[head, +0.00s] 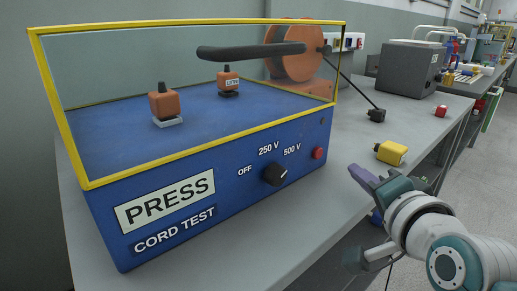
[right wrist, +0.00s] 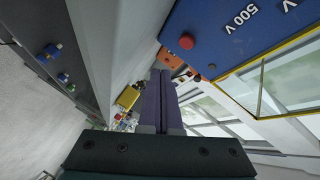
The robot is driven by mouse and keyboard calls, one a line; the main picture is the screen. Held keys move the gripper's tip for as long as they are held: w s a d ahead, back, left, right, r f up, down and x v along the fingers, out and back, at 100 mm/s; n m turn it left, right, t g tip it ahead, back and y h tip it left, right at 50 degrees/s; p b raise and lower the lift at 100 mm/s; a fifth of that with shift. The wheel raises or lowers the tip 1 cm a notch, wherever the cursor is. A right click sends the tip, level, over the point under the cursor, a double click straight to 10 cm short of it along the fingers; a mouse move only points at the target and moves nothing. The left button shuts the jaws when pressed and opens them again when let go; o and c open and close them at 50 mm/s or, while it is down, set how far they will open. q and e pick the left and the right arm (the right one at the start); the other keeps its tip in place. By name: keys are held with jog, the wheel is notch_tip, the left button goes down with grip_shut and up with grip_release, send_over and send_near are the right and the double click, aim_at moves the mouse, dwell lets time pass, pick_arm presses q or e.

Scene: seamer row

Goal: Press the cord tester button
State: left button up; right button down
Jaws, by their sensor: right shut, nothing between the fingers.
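The blue cord tester (head: 215,205) stands on the grey bench, with a yellow-edged clear cover on top. Its front carries a PRESS label (head: 165,200), a black knob (head: 274,174) and a red button (head: 319,153) at the right end. The button also shows in the right wrist view (right wrist: 187,41), above and to the right of the fingertips. My right gripper (head: 357,172) is shut and empty, to the right of the button and apart from it. Its purple fingers lie together in the right wrist view (right wrist: 160,75). My left gripper is not in view.
A yellow block (head: 391,153) lies on the bench beyond my right gripper. A black plug (head: 376,115) on a cord and an orange reel (head: 296,52) are behind the tester. A grey box (head: 409,68) stands farther back. The bench (head: 345,150) is clear beside the button.

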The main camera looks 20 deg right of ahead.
aim_at(318, 153)
jog(key=shift+w+a+b, duration=0.2)
jog(key=shift+w+a, duration=0.1)
jog(key=shift+w, duration=0.4)
jog(key=shift+w+a+b, duration=0.15)
jog(key=shift+w+a, duration=0.1)
jog(key=shift+w, duration=0.4)
jog(key=shift+w+a+b, duration=0.2)
jog(key=shift+w+a, duration=0.1)
jog(key=shift+w, duration=0.4)
jog(key=shift+w+a, duration=0.1)
jog(key=shift+w, duration=0.05)
dwell(0.4)
jog(key=shift+w+a, duration=0.1)
jog(key=shift+w, duration=0.15)
dwell(0.3)
